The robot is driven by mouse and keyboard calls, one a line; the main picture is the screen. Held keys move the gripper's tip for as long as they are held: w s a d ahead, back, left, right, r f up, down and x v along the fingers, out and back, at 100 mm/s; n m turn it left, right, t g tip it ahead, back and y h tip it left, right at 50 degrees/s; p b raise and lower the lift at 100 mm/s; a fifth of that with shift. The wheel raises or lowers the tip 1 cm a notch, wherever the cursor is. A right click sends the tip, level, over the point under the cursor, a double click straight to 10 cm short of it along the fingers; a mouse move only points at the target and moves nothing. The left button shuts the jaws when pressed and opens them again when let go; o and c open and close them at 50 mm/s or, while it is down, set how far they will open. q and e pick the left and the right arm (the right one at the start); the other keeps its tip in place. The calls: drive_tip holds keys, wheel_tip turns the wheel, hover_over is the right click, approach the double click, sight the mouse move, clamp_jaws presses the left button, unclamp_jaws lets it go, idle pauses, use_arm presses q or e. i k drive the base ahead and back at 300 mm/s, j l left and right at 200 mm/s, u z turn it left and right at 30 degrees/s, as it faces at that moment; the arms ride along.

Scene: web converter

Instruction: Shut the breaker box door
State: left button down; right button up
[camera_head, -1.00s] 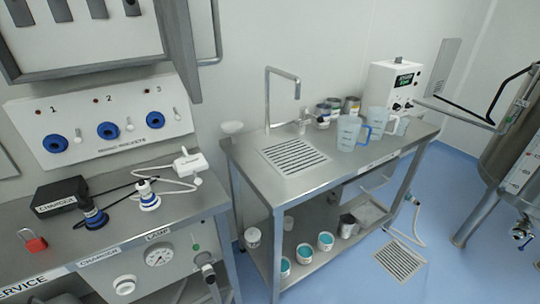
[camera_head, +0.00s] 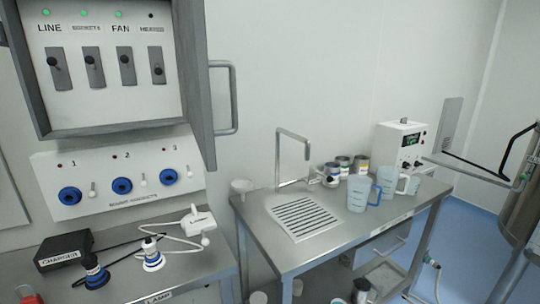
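The breaker box (camera_head: 125,118) hangs on the wall at the upper left. Its front panel (camera_head: 88,25) is exposed, with several black lever switches under labels such as LINE, FAN and HEATER, and green lights above some of them. The breaker box door (camera_head: 201,80) stands open at the right side of the box, seen nearly edge-on, with a grey bar handle (camera_head: 234,98) sticking out to its right. Neither of my grippers shows in the head view.
Below the box is a white panel with blue sockets (camera_head: 122,186). A bench holds a black charger (camera_head: 64,251), plugs and a white lamp adapter (camera_head: 197,221). To the right, a steel sink table (camera_head: 262,232) carries a tap, jugs (camera_head: 358,193) and cans.

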sight(191, 16)
drive_tip(key=i+u, duration=0.35)
drive_tip(key=i+l+u, duration=0.2)
drive_tip(key=i+u, duration=0.15)
drive_tip(key=i+l+u, duration=0.35)
drive_tip(key=k+j, duration=0.05)
drive_tip(key=j, duration=0.05)
